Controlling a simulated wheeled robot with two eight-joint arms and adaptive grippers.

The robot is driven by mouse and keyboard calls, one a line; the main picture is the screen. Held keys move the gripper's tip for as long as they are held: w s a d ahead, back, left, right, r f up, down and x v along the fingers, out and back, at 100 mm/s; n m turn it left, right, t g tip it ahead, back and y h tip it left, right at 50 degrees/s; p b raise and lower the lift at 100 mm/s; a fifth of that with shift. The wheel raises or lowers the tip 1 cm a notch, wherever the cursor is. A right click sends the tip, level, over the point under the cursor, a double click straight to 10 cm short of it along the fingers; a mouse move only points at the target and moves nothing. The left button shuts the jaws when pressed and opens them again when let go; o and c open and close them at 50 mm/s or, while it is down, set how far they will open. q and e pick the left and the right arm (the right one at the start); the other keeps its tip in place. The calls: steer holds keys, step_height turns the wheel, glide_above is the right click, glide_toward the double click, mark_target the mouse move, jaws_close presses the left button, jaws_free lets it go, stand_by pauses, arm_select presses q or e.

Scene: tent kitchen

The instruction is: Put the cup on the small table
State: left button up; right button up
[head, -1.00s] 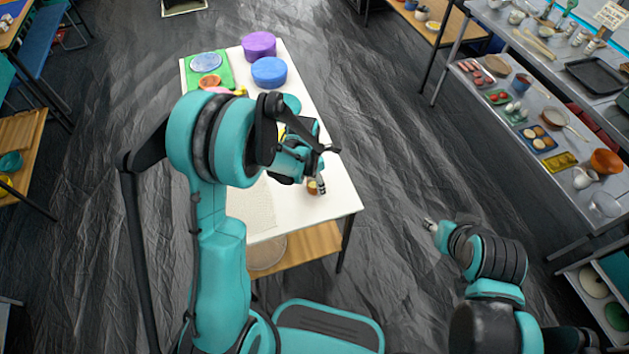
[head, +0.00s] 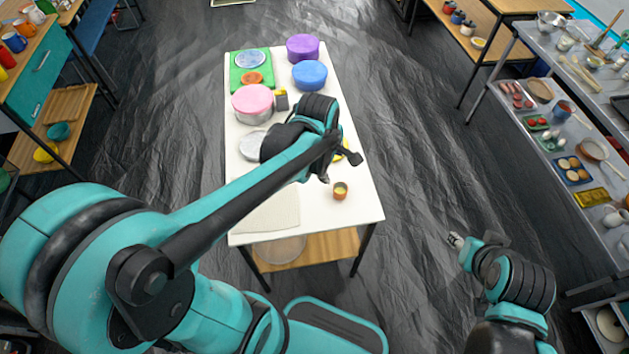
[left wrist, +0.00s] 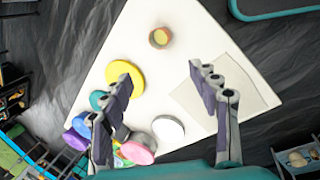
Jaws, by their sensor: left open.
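A small brown cup (head: 340,190) with a yellowish inside stands upright on the white table (head: 362,208), near its front right part. It also shows in the left wrist view (left wrist: 160,37), beyond my fingers and clear of them. My left gripper (head: 338,167) is above the table, a little behind the cup in the head view. Its two fingers are wide apart in the left wrist view (left wrist: 165,90), with nothing between them. My right gripper (head: 456,241) is off to the right of the table over the floor, too small to tell its jaws.
The table's far part holds a pink round box (head: 252,98), a blue one (head: 309,74), a purple one (head: 302,47) and a green board (head: 238,80). A pale mat (head: 270,215) lies at the front left. A metal counter (head: 510,100) stands at right, with dark floor between.

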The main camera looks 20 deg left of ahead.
arm_select(q)
steer(key=s+a+r+m+t, duration=0.1)
steer(key=s+r+m+t, duration=0.3)
steer(key=s+m, duration=0.6)
steer(key=m, duration=0.7)
steer(key=shift+s+r+y, duration=0.3)
steer(key=shift+s+r, duration=0.05)
steer(key=shift+a, duration=0.1)
